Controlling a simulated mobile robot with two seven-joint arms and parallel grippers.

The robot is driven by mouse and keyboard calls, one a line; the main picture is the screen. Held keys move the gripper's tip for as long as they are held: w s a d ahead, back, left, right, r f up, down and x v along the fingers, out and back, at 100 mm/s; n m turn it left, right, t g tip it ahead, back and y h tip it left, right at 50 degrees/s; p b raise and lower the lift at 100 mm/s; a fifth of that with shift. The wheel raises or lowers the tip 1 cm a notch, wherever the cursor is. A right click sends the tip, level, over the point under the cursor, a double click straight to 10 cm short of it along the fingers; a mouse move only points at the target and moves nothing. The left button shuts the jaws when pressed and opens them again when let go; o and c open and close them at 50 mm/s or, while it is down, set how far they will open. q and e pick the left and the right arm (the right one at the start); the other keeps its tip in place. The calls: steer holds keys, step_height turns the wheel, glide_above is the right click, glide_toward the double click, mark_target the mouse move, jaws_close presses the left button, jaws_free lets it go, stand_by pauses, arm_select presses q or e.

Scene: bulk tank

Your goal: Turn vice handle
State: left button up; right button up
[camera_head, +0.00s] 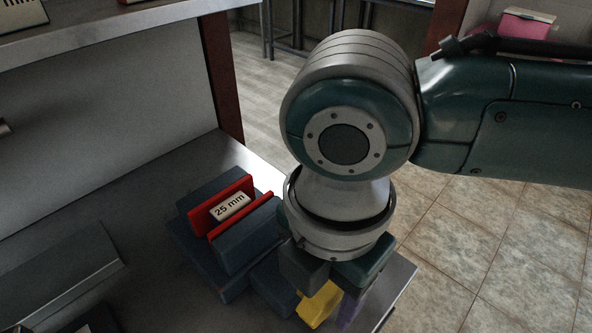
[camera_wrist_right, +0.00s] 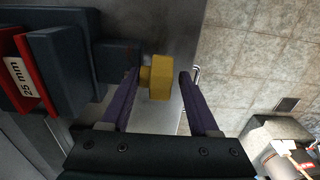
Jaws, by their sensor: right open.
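The vice (camera_head: 236,250) is a dark blue-grey body with red jaw faces, standing on the grey bench. A block labelled "25 mm" (camera_head: 230,206) sits between its jaws. The yellow vice handle (camera_head: 318,303) is at the vice's near right end, partly hidden by my right wrist. In the right wrist view the yellow handle (camera_wrist_right: 160,77) lies between the two purple fingers of my right gripper (camera_wrist_right: 158,85). The fingers are open, with a gap clear on the right side and the left finger close beside the handle's neck. Whether it touches is unclear. My left gripper is not seen.
The bench top (camera_head: 120,190) ends just right of the vice, with tiled floor (camera_head: 480,250) beyond. A grey angled metal piece (camera_head: 60,285) lies at the lower left of the bench. A shelf (camera_head: 110,28) overhangs at the upper left.

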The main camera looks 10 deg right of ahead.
steer(key=shift+f, duration=0.2)
steer(key=shift+c, duration=0.4)
jaws_close()
